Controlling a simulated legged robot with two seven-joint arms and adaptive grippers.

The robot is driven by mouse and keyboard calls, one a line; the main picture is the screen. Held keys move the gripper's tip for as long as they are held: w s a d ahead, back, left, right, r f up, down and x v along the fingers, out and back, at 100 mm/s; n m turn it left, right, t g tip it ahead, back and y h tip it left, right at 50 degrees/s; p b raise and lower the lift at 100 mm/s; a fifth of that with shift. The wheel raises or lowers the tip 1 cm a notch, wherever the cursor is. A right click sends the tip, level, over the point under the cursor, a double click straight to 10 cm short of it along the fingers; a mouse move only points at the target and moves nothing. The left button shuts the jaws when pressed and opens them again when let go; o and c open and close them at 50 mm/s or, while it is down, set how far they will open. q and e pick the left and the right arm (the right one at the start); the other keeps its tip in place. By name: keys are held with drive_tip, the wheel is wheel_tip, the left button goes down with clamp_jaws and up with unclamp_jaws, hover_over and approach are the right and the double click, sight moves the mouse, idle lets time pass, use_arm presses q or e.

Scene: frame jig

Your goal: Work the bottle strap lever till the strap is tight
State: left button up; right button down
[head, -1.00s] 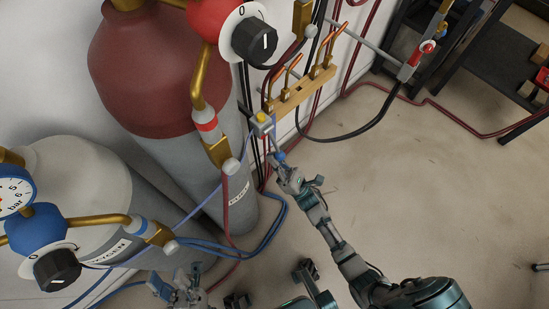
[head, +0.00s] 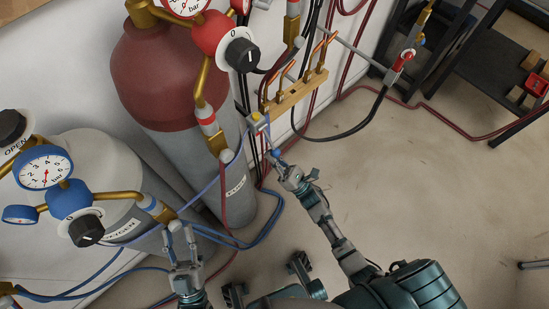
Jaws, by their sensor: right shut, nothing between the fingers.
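The strap lever (head: 266,139) hangs from a small grey ratchet (head: 257,124) with a yellow part, beside the red-topped bottle (head: 160,75). The lever ends in a blue knob (head: 275,153). A thin blue strap (head: 209,187) runs from the ratchet down left across the bottles. My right gripper (head: 281,163) is shut and empty, its tips at the blue knob; I cannot tell whether they touch. My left gripper (head: 181,231) is open and empty, fingers pointing up, in front of the white-topped oxygen bottle (head: 92,165).
A wooden block with copper pipes (head: 293,94) is on the wall above the ratchet. Blue hoses (head: 262,232) and a red hose (head: 223,200) hang by the bottles. A dark shelf (head: 480,70) stands at the right.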

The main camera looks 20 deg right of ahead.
drive_tip(key=shift+s+d+r+g+p, duration=0.1)
drive_tip(key=shift+s+r+g+p, duration=0.1)
drive_tip(key=shift+r+p, duration=0.3)
drive_tip(key=shift+s+r+g+p, duration=0.1)
drive_tip(key=shift+r+g+p, duration=0.15)
drive_tip(key=shift+p, duration=0.3)
use_arm(q)
wheel_tip(320, 180, down, 10)
drive_tip(key=w+g+y+p, duration=0.1)
drive_tip(key=g+y+p, duration=0.1)
drive_tip(key=g, duration=0.7)
drive_tip(key=s+a+f+g+y+p, duration=0.1)
drive_tip(key=s+a+f+g+p, duration=0.2)
drive_tip(key=s+f+p, duration=0.3)
drive_tip(key=s+a+f+g+y+p, duration=0.1)
drive_tip(key=s+a+f+g+p, duration=0.2)
drive_tip(key=s+f, duration=1)
drive_tip(key=s+a+f+g+y+p, duration=0.1)
drive_tip(key=s+a+f+g+p, duration=0.2)
drive_tip(key=s+f+g+p, duration=0.4)
drive_tip(key=shift+s+f+m+g+p, duration=0.35)
drive_tip(key=shift+s+f+p, duration=0.9)
drive_tip(key=shift+f, duration=2.9)
use_arm(e)
drive_tip(key=s+d+r+m+g+h, duration=0.1)
drive_tip(key=s+r+g+h, duration=0.3)
drive_tip(key=r+g, duration=0.1)
drive_tip(key=shift+s+d+m+g+b, duration=0.35)
drive_tip(key=shift+s+d+m+b, duration=0.05)
